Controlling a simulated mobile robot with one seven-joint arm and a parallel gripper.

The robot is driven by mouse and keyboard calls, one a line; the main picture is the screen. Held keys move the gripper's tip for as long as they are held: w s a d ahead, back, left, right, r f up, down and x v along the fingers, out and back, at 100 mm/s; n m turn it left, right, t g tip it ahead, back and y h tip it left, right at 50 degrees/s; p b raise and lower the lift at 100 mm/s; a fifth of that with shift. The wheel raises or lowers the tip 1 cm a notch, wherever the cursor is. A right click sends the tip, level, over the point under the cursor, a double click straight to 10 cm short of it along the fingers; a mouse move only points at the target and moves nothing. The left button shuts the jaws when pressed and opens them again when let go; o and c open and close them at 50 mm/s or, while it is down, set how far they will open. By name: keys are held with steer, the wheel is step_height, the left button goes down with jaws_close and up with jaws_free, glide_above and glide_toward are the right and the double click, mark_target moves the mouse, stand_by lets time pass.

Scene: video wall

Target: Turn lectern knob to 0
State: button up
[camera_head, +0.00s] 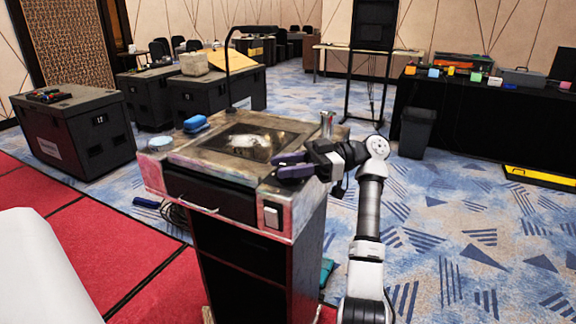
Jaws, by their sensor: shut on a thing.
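The lectern (180,156) stands in the middle of the camera_head view, with a worn, stained top and a dark front drawer. My arm reaches in from the lower right. My gripper (284,166) lies low over the right part of the lectern top, with its dark purple fingers pointing left. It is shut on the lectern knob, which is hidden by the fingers. The knob's marks and its setting cannot be read from here.
On the lectern top are a dark glossy inset panel (258,141), a blue sponge-like item (196,124), a pale round disc (160,142), a metal cup (327,123) and a thin gooseneck (228,70). Black cases (75,130) stand left.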

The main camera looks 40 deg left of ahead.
steer(key=shift+s+f, duration=0.1)
steer(key=shift+f, duration=0.1)
steer(key=o, duration=0.7)
steer(key=shift+r, duration=0.15)
